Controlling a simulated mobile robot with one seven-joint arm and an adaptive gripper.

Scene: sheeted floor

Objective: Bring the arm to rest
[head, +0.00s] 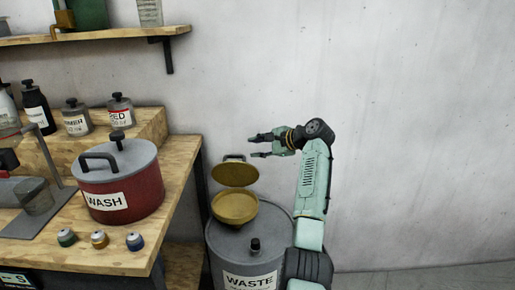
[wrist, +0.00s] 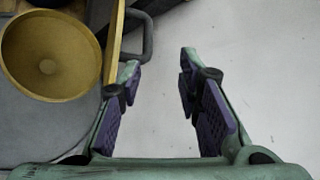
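My gripper (head: 262,146) is raised above the grey waste drum, pointing left in the head view. In the wrist view my gripper (wrist: 160,75) has its two fingers well apart with nothing between them. My pale green arm (head: 314,180) rises in front of the drum's right side and bends left at the top. Below the gripper, the yellow funnel (head: 236,207) sits on the waste drum (head: 225,250), with its lid (head: 236,174) tilted up. The funnel (wrist: 50,55) also shows at the left of the wrist view.
A wooden bench (head: 182,165) stands left of the drum, carrying a red wash pot (head: 122,190), several bottles and small capped jars (head: 100,239). A shelf (head: 100,35) hangs above it. The space right of my arm is clear up to the grey wall (head: 430,130).

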